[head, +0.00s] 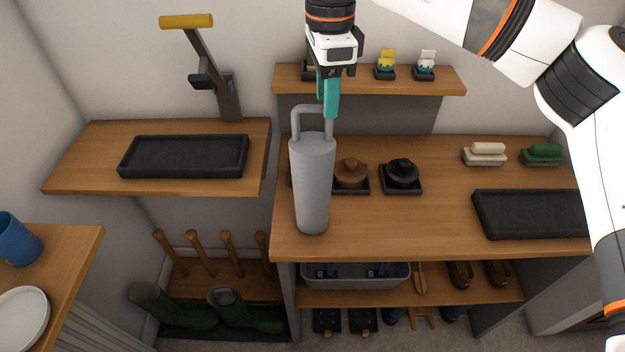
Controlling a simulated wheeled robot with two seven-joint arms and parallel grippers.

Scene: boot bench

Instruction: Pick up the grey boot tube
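The grey boot tube (312,185) is upright at the left part of the wooden bench, with a looped handle on top. I cannot tell whether its base rests on the bench top. My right gripper (330,105) comes down from above, with its teal fingers at the right side of the handle and overlapping it in the picture. The fingers are seen edge-on, so the gap between them and any grip on the handle are hidden. My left gripper is out of view.
The bench (430,230) also bears a brown knob-like item (351,173), a black one (402,172), brushes (485,153) and a black tray (530,215). Green boots (245,310) stand below.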

